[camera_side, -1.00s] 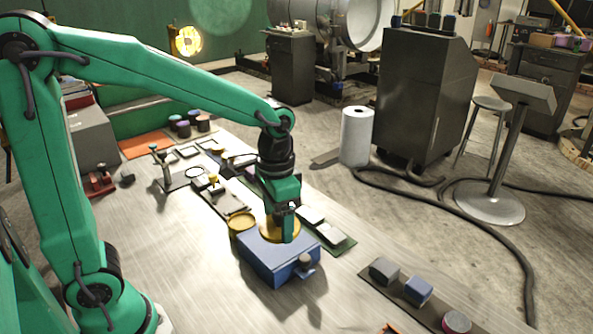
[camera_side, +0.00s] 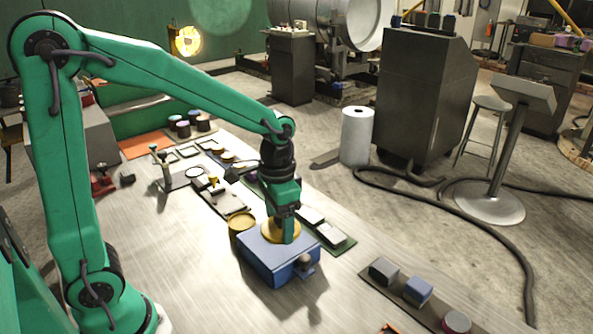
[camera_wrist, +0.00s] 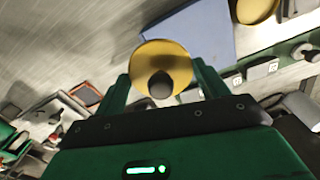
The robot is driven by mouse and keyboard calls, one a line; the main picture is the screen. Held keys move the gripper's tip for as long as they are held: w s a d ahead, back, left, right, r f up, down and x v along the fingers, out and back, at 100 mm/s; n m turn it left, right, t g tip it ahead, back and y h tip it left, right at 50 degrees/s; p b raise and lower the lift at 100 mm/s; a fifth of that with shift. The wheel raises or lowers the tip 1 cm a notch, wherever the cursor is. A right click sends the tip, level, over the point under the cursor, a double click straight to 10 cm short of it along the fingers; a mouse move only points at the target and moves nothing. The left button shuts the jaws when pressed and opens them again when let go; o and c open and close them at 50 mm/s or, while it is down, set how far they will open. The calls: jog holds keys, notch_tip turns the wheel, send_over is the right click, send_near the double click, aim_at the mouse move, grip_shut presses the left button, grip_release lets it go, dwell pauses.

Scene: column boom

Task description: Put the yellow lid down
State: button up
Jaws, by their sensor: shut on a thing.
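The yellow lid (camera_side: 269,232), a round disc with a dark knob, shows just over the top of the blue box (camera_side: 262,258). From the side I cannot tell whether the lid touches the box. My gripper (camera_side: 288,230) points down and is shut on the lid. In the wrist view the lid (camera_wrist: 150,53) and its dark knob lie between the two green fingers of my gripper (camera_wrist: 161,88). The blue box (camera_wrist: 200,35) shows behind the lid there. One finger hides part of the lid in the side view.
A yellow round canister (camera_side: 241,226) stands close to the box's left corner. A green tray (camera_side: 341,245) with pale blocks lies behind the box. A dark strip (camera_side: 398,289) with several blocks lies at the right.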

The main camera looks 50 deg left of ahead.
aim_at(275, 226)
jog(key=w+a+f, duration=0.1)
jog(key=a, duration=0.1)
jog(key=w+a+f, duration=0.2)
jog(key=a, duration=0.1)
jog(key=shift+a+f, duration=0.35)
jog(key=shift+f, duration=2.05)
jog(key=shift+f, duration=0.15)
jog(key=o, duration=1)
jog(key=shift+c, duration=0.2)
notch_tip(275, 226, up, 12)
jog(key=shift+s+r, duration=0.1)
jog(key=shift+r, duration=0.1)
